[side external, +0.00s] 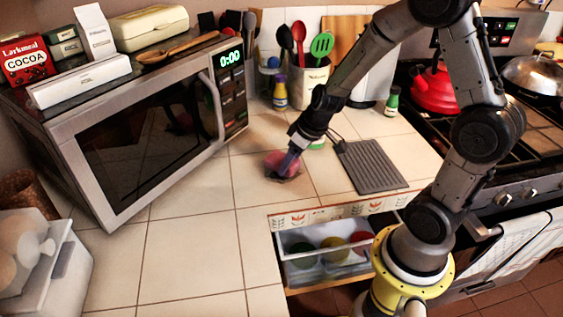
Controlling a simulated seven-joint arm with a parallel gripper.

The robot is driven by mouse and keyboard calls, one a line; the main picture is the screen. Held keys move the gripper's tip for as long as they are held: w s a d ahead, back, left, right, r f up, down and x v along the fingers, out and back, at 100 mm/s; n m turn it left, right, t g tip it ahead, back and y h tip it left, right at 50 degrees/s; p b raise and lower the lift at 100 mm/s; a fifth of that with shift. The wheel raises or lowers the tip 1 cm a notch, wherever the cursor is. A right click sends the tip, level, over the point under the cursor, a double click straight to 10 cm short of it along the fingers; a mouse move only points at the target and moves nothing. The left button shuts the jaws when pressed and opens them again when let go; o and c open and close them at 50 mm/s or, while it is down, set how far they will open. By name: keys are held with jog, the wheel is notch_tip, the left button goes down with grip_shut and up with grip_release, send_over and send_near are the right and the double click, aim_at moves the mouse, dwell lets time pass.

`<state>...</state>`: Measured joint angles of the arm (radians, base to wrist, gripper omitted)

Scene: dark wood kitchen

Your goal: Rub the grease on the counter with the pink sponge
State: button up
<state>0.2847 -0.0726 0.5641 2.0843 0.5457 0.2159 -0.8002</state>
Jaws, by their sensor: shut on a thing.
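The pink sponge (275,161) is at the tiled counter (200,230), to the right of the microwave. My gripper (287,166) is shut on it and points down at the counter. The sponge is low, at or very near the tiles; I cannot tell whether it presses on them. A brownish, greasy-looking stain (262,135) shows on the tiles around and behind the sponge. Part of the sponge is hidden by my gripper.
The microwave (150,130) stands close on the left with boxes on top. A grey ribbed mat (371,166) lies to the right. Bottles and a utensil crock (306,85) stand behind. An open drawer (325,250) is in front.

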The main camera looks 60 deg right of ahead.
aim_at(271, 171)
jog(key=shift+s+d, duration=2.15)
jog(key=shift+s, duration=0.1)
jog(key=shift+w+a, duration=3.65)
jog(key=shift+a, duration=0.05)
jog(key=shift+w+a+r, duration=0.1)
jog(key=shift+w+r, duration=0.05)
jog(key=shift+w, duration=0.05)
notch_tip(271, 171, up, 8)
jog(key=shift+s, duration=0.1)
